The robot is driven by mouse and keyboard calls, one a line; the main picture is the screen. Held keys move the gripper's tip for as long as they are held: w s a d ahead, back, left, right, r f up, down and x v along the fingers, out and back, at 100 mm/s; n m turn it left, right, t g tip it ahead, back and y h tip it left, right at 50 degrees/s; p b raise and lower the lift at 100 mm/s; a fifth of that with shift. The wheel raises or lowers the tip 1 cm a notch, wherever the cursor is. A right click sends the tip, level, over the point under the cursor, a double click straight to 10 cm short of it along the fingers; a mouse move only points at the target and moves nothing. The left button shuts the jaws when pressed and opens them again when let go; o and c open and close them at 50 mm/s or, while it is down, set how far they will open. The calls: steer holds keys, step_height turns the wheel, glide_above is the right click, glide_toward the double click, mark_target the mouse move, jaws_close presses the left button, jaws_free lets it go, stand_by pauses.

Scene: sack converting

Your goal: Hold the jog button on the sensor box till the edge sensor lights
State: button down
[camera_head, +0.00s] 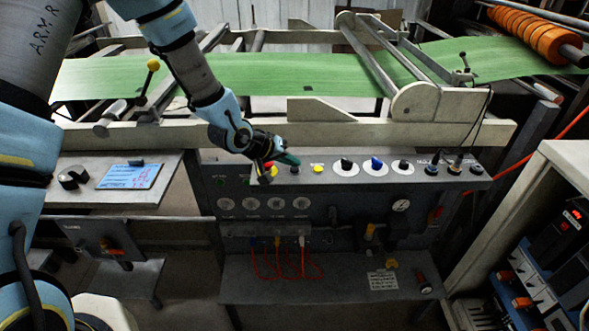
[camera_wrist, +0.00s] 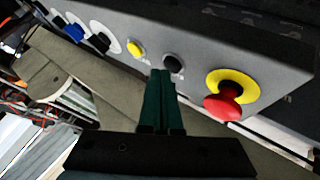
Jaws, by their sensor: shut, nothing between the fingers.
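The grey control box (camera_head: 330,186) stands below the green web (camera_head: 290,78). A black button (camera_head: 295,170) sits on it between a yellow button (camera_head: 318,169) and a red mushroom button on a yellow ring. In the wrist view the black button (camera_wrist: 173,63), yellow button (camera_wrist: 136,48) and red mushroom button (camera_wrist: 222,101) show clearly. No readable label marks the jog button. My gripper (camera_head: 292,161) is shut and empty; its green fingertips (camera_wrist: 161,75) are close beside the black button, and contact cannot be told. A small cabled fitting (camera_head: 465,68) at the web, perhaps the edge sensor, shows no clear light.
Several knobs (camera_head: 375,165) and sockets continue right along the box top. Gauges (camera_head: 250,204) and red hoses (camera_head: 285,262) are below. A side table (camera_head: 100,205) is at left, a cabinet (camera_head: 545,230) at right. The machine's cream rail (camera_head: 340,134) runs just behind the box.

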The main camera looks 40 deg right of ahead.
mark_target(292, 171)
steer(key=shift+f+b, duration=0.3)
steer(key=shift+f, duration=0.1)
stand_by(0.4)
stand_by(1.3)
steer(key=shift+r+p, duration=0.7)
steer(key=shift+r, duration=0.25)
step_height(292, 171, up, 5)
steer(key=p, duration=0.4)
stand_by(1.0)
